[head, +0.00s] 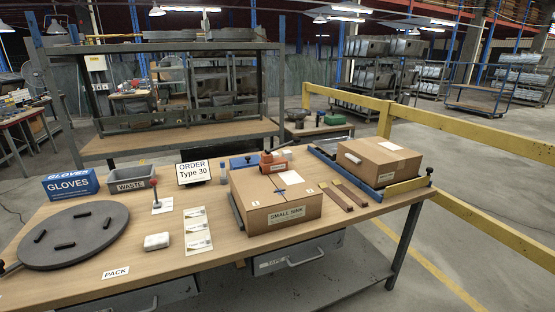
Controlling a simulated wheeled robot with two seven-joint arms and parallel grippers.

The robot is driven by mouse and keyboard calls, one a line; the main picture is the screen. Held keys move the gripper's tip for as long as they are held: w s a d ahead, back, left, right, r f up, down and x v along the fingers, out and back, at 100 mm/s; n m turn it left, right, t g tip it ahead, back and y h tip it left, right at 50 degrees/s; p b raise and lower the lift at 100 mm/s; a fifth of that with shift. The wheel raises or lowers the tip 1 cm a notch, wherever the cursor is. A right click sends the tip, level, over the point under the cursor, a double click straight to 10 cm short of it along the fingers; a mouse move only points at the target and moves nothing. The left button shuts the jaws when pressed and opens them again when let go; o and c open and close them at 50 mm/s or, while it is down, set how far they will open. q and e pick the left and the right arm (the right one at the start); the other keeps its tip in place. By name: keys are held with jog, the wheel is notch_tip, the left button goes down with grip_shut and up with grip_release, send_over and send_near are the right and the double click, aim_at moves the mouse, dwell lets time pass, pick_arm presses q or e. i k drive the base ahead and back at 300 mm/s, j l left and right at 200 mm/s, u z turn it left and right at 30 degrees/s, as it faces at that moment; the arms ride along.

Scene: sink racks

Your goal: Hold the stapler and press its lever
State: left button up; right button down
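An orange-red device (273,163) stands on the wooden workbench behind the small brown box. It may be the stapler, but it is too small and partly hidden by the box for me to be sure. I cannot make out a lever on it. Neither of my grippers shows in the head view.
The bench (120,235) holds a dark round turntable (75,232), a GLOVES box (70,184), a WASTE bin (132,178), a SMALL SINK box (290,195) and another box (380,158) at right. A dark post with a red knob (154,184) stands near the bin.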

aim_at(296, 140)
jog(key=i+l+u, duration=0.4)
jog(key=i+l, duration=0.35)
jog(key=i, duration=0.1)
